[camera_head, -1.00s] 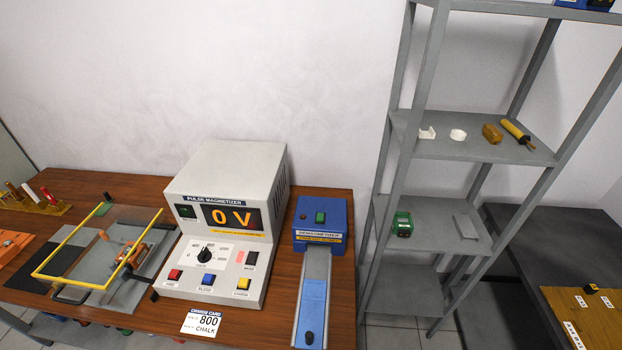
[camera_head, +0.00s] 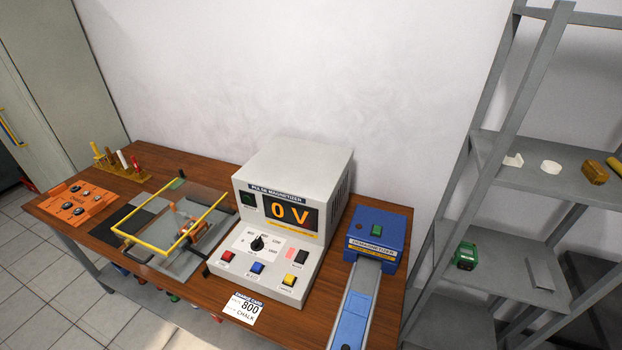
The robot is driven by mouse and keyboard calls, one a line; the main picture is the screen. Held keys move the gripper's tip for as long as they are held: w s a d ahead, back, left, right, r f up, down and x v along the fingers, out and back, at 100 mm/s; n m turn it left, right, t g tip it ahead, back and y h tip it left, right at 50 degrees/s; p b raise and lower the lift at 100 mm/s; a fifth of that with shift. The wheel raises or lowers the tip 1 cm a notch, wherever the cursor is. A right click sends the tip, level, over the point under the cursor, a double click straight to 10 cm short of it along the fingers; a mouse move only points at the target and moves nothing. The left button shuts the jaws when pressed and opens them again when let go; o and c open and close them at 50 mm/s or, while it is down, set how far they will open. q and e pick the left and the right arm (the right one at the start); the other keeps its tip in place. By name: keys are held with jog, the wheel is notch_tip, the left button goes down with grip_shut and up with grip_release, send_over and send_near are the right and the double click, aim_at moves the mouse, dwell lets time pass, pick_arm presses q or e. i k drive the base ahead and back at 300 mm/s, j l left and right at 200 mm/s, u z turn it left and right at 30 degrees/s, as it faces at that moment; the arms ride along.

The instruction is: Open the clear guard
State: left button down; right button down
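The clear guard (camera_head: 205,199) is a see-through panel with a yellow frame. It stands over a grey plate on the wooden bench, left of the pulse magnetizer (camera_head: 290,190). An orange and metal fixture (camera_head: 188,229) shows under and through it. A dark handle (camera_head: 138,256) lies at its front edge. The guard looks lowered over the fixture, though its exact angle is hard to tell. Neither of my grippers is in the picture.
The magnetizer reads 0 V. An orange tray (camera_head: 77,203) and a rack of coloured rods (camera_head: 122,166) are at left. A grey shelf (camera_head: 545,170) stands right.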

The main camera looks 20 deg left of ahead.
aim_at(167, 254)
jog(key=j+u, duration=0.15)
jog(key=u, duration=1.7)
